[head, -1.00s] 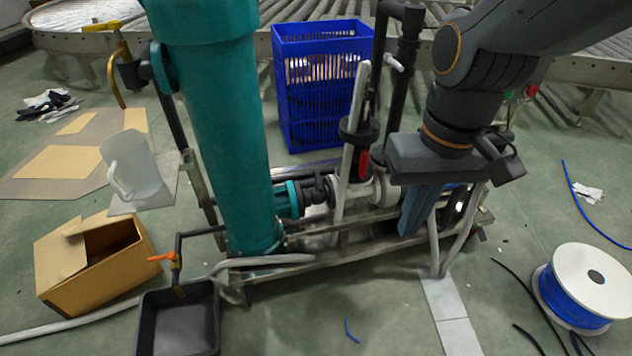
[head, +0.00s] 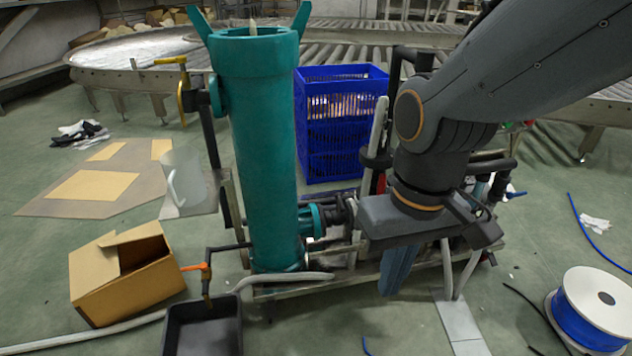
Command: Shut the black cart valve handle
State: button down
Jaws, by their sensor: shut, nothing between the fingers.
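The cart (head: 290,292) carries a tall teal column (head: 262,150), with black pipework (head: 400,62) to its right. A black fitting (head: 340,208) sits beside the small teal flange near the column's foot. I cannot pick out a black valve handle with certainty; my arm covers much of the pipework. My gripper (head: 393,288) points down in front of the cart's right half, its blue-grey fingers together and empty. I cannot tell whether it touches the cart. An orange lever (head: 194,267) is on the low tap at left, and a yellow lever (head: 171,60) is higher up.
A black tub (head: 203,325) stands under the low tap. An open cardboard box (head: 122,270) is at left and a blue crate (head: 342,125) behind the cart. A blue cable spool (head: 592,308) is at lower right. Grey hoses lie along the cart; floor in front is mostly clear.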

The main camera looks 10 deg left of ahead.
aim_at(338, 195)
jog(key=u, duration=0.3)
jog(key=i, duration=1)
jog(key=z, duration=0.05)
